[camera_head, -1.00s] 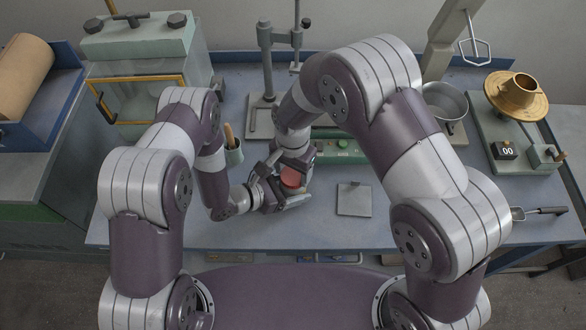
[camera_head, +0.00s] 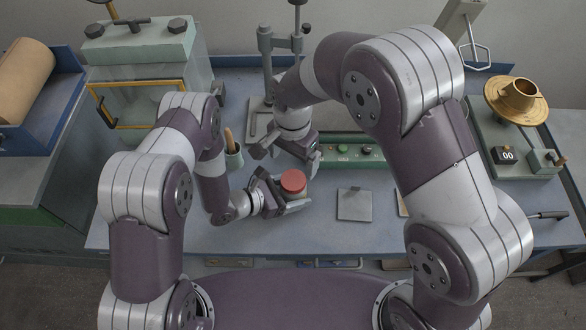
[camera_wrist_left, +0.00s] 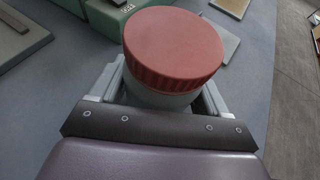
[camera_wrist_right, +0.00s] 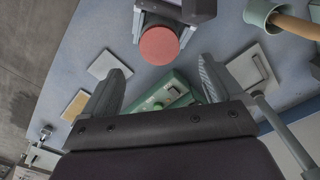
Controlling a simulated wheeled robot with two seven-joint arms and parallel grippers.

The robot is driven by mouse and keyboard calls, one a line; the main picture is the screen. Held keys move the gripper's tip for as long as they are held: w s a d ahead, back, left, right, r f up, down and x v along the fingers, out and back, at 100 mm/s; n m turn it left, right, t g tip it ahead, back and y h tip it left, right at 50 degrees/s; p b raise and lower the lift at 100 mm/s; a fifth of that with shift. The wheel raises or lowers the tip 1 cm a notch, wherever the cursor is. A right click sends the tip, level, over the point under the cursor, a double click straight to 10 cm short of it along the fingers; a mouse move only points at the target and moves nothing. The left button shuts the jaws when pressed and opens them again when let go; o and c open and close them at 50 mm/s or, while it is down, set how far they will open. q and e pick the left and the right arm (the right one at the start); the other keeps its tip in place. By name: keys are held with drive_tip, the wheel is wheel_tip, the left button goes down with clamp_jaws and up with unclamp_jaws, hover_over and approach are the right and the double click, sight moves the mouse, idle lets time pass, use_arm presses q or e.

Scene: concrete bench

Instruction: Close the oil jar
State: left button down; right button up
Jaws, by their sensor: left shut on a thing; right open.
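The oil jar has a red ribbed lid (camera_head: 293,182) sitting on top of it; the lid also shows in the left wrist view (camera_wrist_left: 173,48) and the right wrist view (camera_wrist_right: 159,46). The jar's pale grey body (camera_wrist_left: 160,98) shows below the lid in the left wrist view. My left gripper (camera_head: 290,203) is shut on the jar body from the left, below the lid. My right gripper (camera_head: 288,155) is open and empty, behind and above the jar, apart from the lid. Whether the lid is screwed tight, I cannot tell.
A green control box (camera_head: 345,150) stands behind the jar. A grey plate (camera_head: 354,204) lies to its right. A small cup with a wooden handle (camera_head: 233,158) is at the left. A metal stand (camera_head: 267,75) rises behind.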

drive_tip(key=shift+r, duration=2.3)
use_arm(q)
unclamp_jaws()
drive_tip(key=v, duration=1.2)
drive_tip(key=shift+s+a+r+b, duration=0.1)
drive_tip(key=shift+s+a+b, duration=0.1)
drive_tip(key=shift+a+b, duration=0.15)
use_arm(e)
drive_tip(key=shift+f, duration=0.35)
